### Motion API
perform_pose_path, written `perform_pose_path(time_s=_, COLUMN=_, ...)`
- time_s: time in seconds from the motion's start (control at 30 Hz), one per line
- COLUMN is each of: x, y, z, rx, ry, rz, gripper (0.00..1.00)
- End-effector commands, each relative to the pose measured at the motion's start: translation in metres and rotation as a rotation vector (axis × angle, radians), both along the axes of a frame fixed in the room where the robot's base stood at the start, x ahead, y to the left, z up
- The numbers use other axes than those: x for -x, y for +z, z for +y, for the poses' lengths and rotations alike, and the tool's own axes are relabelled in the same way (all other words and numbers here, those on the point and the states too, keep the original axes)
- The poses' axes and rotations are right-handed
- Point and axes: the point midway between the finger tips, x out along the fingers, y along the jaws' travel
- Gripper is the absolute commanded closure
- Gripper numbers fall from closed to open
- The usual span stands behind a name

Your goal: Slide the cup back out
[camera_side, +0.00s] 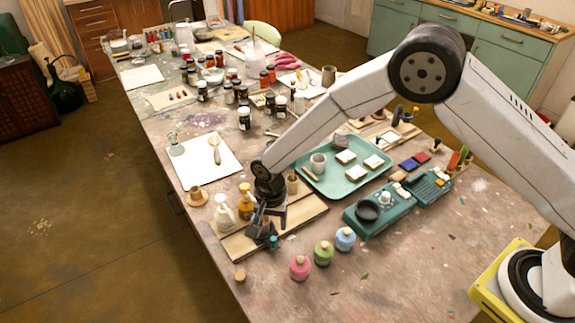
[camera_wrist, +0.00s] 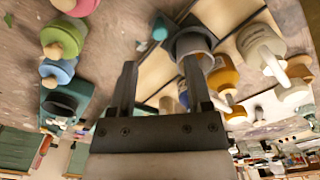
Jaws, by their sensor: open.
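A dark grey cup (camera_side: 261,234) stands near the front end of a pale wooden board. It also shows in the wrist view (camera_wrist: 193,43), with its rim facing the camera. My gripper (camera_side: 268,213) points down at this end of the board, very close to the cup. In the wrist view my gripper (camera_wrist: 161,63) is open, with nothing seen held between its fingers. Its right finger overlaps the cup's rim; I cannot tell whether it touches or enters the cup.
White (camera_side: 223,212) and amber (camera_side: 245,205) bottles stand close by on the board (camera_side: 305,213). Pink (camera_side: 300,268), green (camera_side: 323,253) and blue (camera_side: 345,239) bottles stand to the right. A small teal piece (camera_side: 274,242) lies beside the cup. The table's left edge is near.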

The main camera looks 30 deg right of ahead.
Motion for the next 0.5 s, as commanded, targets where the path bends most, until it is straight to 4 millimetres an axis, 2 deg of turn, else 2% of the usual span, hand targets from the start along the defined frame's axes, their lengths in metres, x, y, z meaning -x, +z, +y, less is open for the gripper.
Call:
perform_pose_path(time_s=0.3, x=0.000, y=-0.038, z=0.000, rx=0.000, ry=0.001, rz=0.000, gripper=0.36)
perform_pose_path(time_s=0.5, x=0.000, y=-0.054, z=0.000, rx=-0.001, ry=0.001, rz=-0.001, gripper=0.36)
